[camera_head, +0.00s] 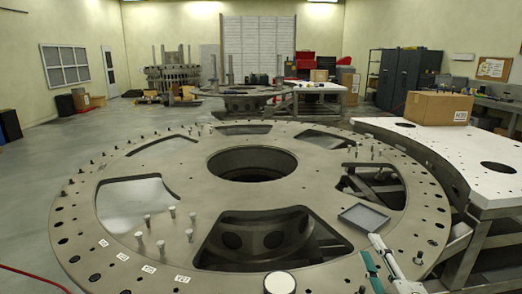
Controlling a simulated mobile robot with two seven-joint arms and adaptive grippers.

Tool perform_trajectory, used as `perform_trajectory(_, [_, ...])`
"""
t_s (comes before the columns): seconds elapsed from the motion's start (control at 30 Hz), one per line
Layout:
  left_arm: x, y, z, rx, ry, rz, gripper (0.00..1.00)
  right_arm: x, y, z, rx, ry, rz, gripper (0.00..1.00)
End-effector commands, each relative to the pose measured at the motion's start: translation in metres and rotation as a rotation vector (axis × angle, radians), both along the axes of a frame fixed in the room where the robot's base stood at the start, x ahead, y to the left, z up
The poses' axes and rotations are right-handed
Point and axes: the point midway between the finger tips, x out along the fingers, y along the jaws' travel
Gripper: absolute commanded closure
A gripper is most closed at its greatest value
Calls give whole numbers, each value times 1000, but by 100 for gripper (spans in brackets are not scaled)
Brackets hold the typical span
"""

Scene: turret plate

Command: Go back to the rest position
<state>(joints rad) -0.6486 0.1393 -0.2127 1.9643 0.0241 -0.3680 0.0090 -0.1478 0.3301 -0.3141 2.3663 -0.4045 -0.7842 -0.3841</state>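The large round grey turret plate (150,168) fills the middle of the head view. It has a round central hole, several large cut-outs and holes around its rim. My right gripper (375,250) shows only in part at the bottom, right of centre, as pale and teal pieces over the plate's near rim. My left gripper is not in view.
Upright pins (172,212) stand in groups on the plate. A white-topped side table (450,150) with a cardboard box (438,107) is close on the right. A white disc (280,283) shows at the bottom edge. The floor (40,165) at left is mostly clear.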

Motion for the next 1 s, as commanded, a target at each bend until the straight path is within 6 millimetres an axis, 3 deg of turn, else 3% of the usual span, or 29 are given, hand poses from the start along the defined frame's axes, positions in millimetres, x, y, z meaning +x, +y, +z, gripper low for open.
perform_trajectory(0.03, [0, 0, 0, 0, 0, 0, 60, -12, -17, -31, 60, 96, -61, 70])
perform_trajectory(0.1, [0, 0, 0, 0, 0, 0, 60, -30, -38, -71, 133, 221, -145, 70])
perform_trajectory(0.2, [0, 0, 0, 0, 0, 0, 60, -62, -62, -119, 214, 376, -254, 70])
perform_trajectory(0.3, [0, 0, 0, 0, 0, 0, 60, -90, -78, -152, 266, 486, -337, 70])
perform_trajectory(0.5, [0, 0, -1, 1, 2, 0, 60, -136, -97, -194, 326, 638, -455, 70])
perform_trajectory(0.83, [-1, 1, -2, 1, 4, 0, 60, -206, -117, -239, 384, 827, -608, 70])
perform_trajectory(1.0, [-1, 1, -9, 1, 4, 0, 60, -194, -96, -267, 449, 820, -540, 70])
